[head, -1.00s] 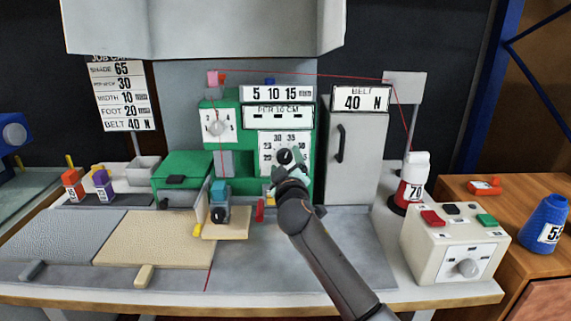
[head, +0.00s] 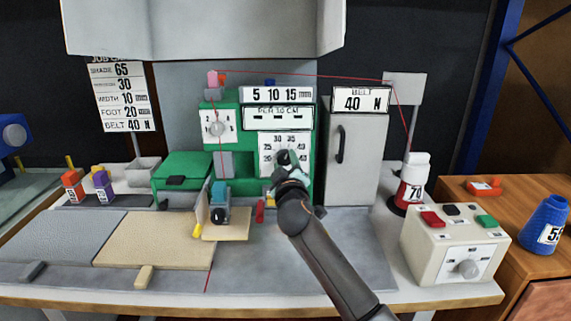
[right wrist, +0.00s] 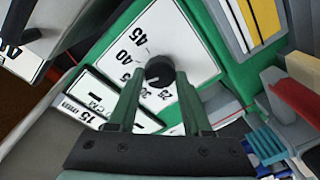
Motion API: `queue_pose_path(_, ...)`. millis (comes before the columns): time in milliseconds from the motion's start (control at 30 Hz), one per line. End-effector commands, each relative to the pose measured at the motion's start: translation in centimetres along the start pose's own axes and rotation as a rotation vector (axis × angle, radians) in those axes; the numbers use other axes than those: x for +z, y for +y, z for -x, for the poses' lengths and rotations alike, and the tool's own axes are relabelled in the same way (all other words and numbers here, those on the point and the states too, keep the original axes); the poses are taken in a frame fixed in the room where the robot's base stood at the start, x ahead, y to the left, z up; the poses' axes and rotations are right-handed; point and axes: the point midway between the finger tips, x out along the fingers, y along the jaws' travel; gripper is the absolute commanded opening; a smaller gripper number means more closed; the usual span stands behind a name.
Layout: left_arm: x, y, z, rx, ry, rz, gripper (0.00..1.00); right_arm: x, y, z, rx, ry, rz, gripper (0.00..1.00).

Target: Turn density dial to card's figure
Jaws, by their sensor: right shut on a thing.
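The density dial is a black knob (head: 284,158) on a white scale plate (head: 299,141) on the front of the green machine (head: 228,161). My right gripper (head: 287,166) is shut on the knob. In the right wrist view, its two green fingers (right wrist: 158,88) hold the knob (right wrist: 159,71) from either side. The plate (right wrist: 185,40) there shows figures such as 25, 30, 35, 40 and 45. I cannot clearly read where the knob points. The job card (head: 123,96) at the left reads 30 on its second line. My left gripper is not in view.
A display above the dial (head: 278,117) shows dashes. Another dial (head: 219,127) sits to the left on the machine. A grey cabinet (head: 355,150) stands close on the right. A red thread runs overhead. A control box (head: 455,245) stands at the right bench end.

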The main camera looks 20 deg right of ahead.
Motion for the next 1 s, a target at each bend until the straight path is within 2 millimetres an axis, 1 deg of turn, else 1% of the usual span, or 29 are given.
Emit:
queue_pose_path(200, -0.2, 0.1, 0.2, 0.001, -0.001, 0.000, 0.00, -0.1, 0.0, 0.0, -0.002, -0.001, 0.017, 0.00)
queue_pose_path(367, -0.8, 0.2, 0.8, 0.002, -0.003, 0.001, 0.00, -0.2, 0.2, 0.0, -0.005, -0.004, 0.078, 0.00)
queue_pose_path(567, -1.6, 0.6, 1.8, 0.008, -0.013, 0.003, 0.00, -0.3, 0.3, 0.0, -0.012, -0.012, 0.214, 0.00)
queue_pose_path(1000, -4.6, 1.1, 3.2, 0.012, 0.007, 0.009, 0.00, -0.3, 0.2, 0.0, -0.028, -0.027, 0.545, 0.00)
